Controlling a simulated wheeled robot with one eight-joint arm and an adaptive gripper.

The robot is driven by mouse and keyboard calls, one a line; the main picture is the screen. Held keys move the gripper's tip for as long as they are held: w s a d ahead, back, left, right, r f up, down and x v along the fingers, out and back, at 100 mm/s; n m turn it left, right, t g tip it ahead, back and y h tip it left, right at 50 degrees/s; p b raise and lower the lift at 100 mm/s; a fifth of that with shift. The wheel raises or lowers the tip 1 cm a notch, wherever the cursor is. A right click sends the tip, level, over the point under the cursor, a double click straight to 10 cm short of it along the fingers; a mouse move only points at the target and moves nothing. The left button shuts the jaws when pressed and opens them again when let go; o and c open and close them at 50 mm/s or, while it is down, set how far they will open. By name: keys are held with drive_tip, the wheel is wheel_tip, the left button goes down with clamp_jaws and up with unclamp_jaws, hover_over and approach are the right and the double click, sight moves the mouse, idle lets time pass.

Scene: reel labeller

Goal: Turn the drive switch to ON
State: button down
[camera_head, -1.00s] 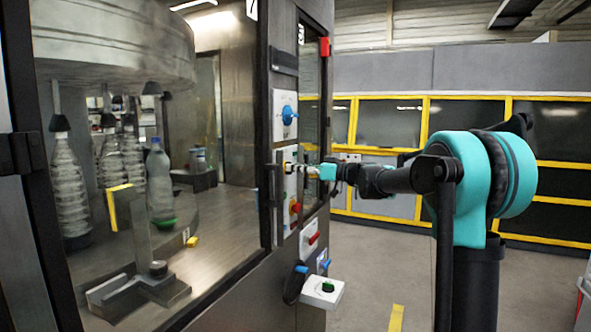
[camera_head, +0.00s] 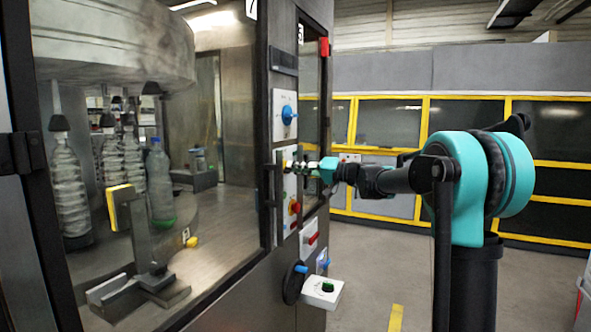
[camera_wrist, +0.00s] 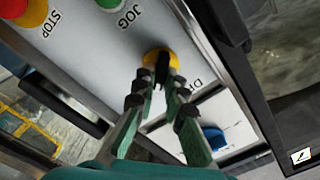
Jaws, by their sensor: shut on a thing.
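The drive switch shows in the wrist view as a round yellow base (camera_wrist: 154,58) with a black handle (camera_wrist: 162,70). Part of a label beginning "DR" stands beside it, and the rest is covered. My gripper (camera_wrist: 158,88) has its fingertips on both sides of the black handle and is shut on it. In the head view my gripper (camera_head: 303,165) reaches the control panel (camera_head: 281,186) from the right, and its fingers hide most of the switch. I cannot read an ON mark or tell which position the handle points to.
Close by in the wrist view are a green JOG button (camera_wrist: 108,3), a yellow-ringed red STOP button (camera_wrist: 14,8) and a blue knob (camera_wrist: 214,138). A blue dial (camera_head: 288,115) sits above the panel. A glazed door with bottles (camera_head: 160,185) behind it stands left. Floor at right is open.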

drive_tip(key=shift+f+m, duration=0.15)
drive_tip(key=shift+m, duration=3.55)
drive_tip(key=c, duration=1.6)
unclamp_jaws()
drive_tip(key=shift+d, duration=0.2)
drive_tip(key=v, duration=1.1)
drive_tip(key=shift+s+d, duration=0.1)
drive_tip(key=shift+d, duration=0.25)
